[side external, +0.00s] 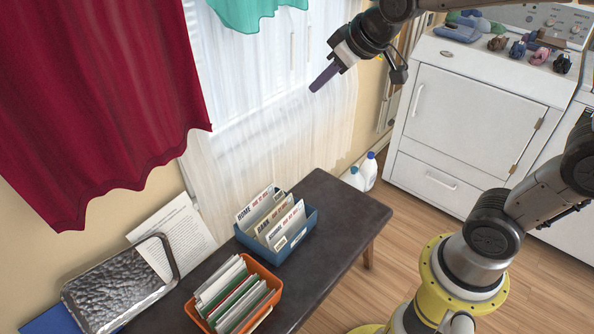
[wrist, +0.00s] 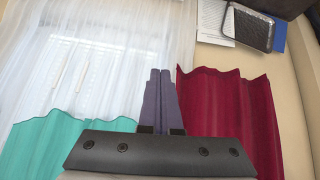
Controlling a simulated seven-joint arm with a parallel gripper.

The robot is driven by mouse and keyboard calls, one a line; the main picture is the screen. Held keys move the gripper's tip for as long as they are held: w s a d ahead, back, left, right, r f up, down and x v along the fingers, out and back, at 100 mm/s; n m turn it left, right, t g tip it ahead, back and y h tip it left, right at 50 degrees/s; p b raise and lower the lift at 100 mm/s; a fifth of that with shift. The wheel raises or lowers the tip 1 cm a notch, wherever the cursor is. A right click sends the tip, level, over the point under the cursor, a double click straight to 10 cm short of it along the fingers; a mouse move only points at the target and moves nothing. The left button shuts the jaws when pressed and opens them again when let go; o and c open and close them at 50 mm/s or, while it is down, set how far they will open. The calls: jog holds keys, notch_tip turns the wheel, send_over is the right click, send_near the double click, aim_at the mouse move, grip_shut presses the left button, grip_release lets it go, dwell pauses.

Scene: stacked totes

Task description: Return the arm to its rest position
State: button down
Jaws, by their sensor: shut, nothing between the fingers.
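My gripper (side external: 318,86) is raised high in front of the white curtain, well above the table. Its two purple-grey fingers are shut together with nothing between them; they also show in the wrist view (wrist: 158,78), pointing at the window side. A blue tote (side external: 297,241) holding several labelled file cards stands on the dark table (side external: 340,213). An orange tote (side external: 272,283) with several folders stands nearer the front. The two totes are side by side, apart from my gripper.
A shiny metal tray (side external: 112,285) and a printed sheet (side external: 177,236) lean by the wall at left. A red curtain (side external: 90,95) and a teal curtain (side external: 243,12) hang nearby. A white dryer (side external: 470,118) stands at right, with bottles (side external: 369,171) on the floor beside it.

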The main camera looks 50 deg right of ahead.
jog(key=s+a+r, duration=0.1)
jog(key=s+r, duration=0.1)
jog(key=s, duration=1.1)
jog(key=s+f+m+g, duration=0.1)
jog(key=s+f+g, duration=0.1)
jog(key=s+f, duration=0.4)
jog(key=shift+s, duration=1.25)
jog(key=shift+a+f, duration=0.1)
